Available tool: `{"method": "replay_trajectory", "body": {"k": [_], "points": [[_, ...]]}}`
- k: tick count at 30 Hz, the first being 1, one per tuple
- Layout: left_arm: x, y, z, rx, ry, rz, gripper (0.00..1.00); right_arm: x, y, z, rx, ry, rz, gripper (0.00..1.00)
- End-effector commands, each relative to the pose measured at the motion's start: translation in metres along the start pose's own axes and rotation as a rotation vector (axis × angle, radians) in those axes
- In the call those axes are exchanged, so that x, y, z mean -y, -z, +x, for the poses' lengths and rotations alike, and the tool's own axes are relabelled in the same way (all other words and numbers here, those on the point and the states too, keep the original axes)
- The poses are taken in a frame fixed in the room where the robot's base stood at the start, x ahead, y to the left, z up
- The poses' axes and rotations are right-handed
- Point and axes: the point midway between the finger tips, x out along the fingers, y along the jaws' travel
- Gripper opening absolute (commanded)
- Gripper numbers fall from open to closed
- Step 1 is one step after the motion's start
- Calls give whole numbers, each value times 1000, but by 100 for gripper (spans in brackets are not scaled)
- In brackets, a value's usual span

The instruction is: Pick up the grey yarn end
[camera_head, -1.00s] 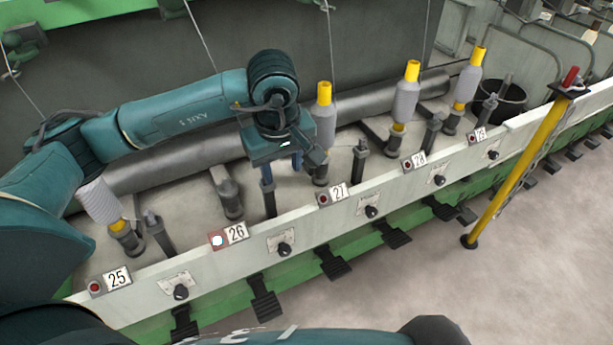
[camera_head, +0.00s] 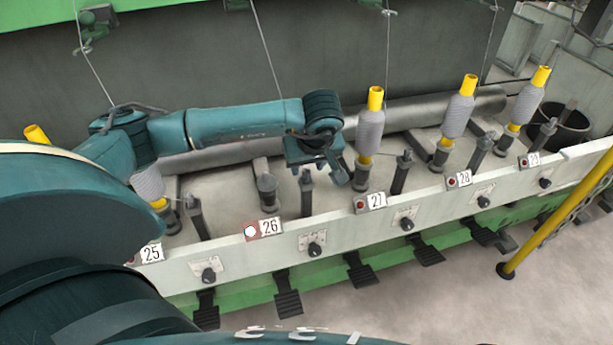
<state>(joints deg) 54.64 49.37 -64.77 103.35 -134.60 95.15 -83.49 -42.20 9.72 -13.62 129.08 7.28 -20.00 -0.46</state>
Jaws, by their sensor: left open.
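I cannot make out a loose grey yarn end. Thin grey yarn strands hang from above, one (camera_head: 272,62) dropping behind my left forearm near station 26. The spindle at 26 (camera_head: 267,188) stands bare, without a bobbin. My left gripper (camera_head: 334,176) is open and points down over the spinning frame, between stations 26 and 27, just left of the grey-wound bobbin at 27 (camera_head: 369,133). Its fingers are small and partly hidden, and I see nothing between them. My right gripper is not in view.
Grey-wound bobbins on yellow tubes stand at 28 (camera_head: 458,112) and 29 (camera_head: 526,100). The lamp at 26 (camera_head: 250,231) glows. A grey roller (camera_head: 430,108) runs behind the spindles. A black bucket (camera_head: 566,122) and a yellow post (camera_head: 545,220) are at the right.

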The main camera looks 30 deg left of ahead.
Motion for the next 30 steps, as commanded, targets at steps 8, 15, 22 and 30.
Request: {"method": "replay_trajectory", "body": {"k": [8, 15, 22, 30], "points": [[0, 0, 22, -1, -1, 0, 41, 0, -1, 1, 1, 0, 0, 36], [0, 0, 21, 0, -1, 0, 34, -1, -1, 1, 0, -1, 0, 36], [0, 0, 21, 0, -1, -1, 15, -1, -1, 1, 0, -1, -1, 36], [0, 0, 21, 0, -1, -1, 5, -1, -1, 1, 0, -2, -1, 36]]}}
